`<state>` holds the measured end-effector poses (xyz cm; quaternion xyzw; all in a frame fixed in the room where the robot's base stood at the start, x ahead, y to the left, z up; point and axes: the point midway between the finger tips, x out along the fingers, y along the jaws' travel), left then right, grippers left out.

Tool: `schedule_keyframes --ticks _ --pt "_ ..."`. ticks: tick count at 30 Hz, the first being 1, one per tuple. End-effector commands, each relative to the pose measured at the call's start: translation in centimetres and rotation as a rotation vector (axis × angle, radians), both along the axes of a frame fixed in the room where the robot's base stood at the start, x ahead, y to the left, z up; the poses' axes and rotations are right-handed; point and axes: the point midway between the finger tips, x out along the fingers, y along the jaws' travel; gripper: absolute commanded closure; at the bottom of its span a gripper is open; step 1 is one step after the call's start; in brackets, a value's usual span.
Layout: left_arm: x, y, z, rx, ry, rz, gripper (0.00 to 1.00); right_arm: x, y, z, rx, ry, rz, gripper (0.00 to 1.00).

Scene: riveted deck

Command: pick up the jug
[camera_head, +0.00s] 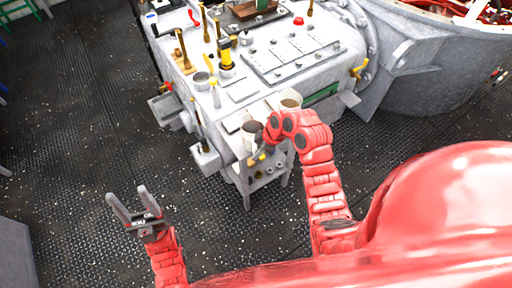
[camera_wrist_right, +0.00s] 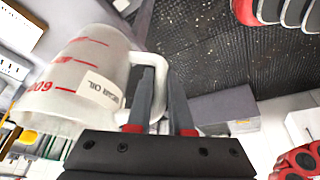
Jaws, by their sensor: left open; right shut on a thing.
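The jug (camera_wrist_right: 85,75) is whitish and translucent, with red markings and a label reading GEAR OIL. It fills the left of the right wrist view. Its pale handle (camera_wrist_right: 158,75) lies between the two fingers of my right gripper (camera_wrist_right: 168,95), which is shut on it. In the head view the jug (camera_head: 252,131) shows a dark opening beside my right gripper (camera_head: 261,152), at the small stand by the machine. I cannot tell whether its base touches the stand. My left gripper (camera_head: 127,193) is open and empty above the floor at lower left.
A grey machine (camera_head: 240,95) with levers and valves stands behind. The dark riveted floor (camera_head: 80,120) at left is largely clear.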

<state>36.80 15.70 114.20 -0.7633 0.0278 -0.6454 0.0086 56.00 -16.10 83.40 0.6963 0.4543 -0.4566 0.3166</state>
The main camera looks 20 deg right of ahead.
Motion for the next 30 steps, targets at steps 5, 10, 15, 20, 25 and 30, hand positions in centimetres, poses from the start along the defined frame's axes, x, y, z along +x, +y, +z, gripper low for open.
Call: schedule_keyframes --ticks 5,10,15,20,25,30 --pt "0.0 0.0 -0.9 0.000 0.000 0.000 0.41 -2.0 0.6 0.0 0.001 -0.002 0.001 1.00" --pt "0.0 0.0 -1.3 0.000 0.000 0.000 0.41 -4.1 1.1 0.3 -0.001 -0.001 -0.002 1.00" --pt "0.0 0.0 -0.9 0.000 0.000 0.000 0.41 -6.2 1.8 0.7 -0.001 -0.001 0.001 1.00" --pt "0.0 0.0 -0.8 0.000 0.000 0.000 0.41 -7.8 2.2 0.9 -0.002 -0.004 -0.001 1.00" --pt "0.0 0.0 -0.7 0.000 0.000 0.000 0.41 -9.3 2.7 0.9 0.001 -0.001 0.000 1.00" --pt "0.0 0.0 -0.6 0.000 0.000 0.000 0.41 -10.3 2.9 1.1 0.000 -0.003 -0.001 1.00"
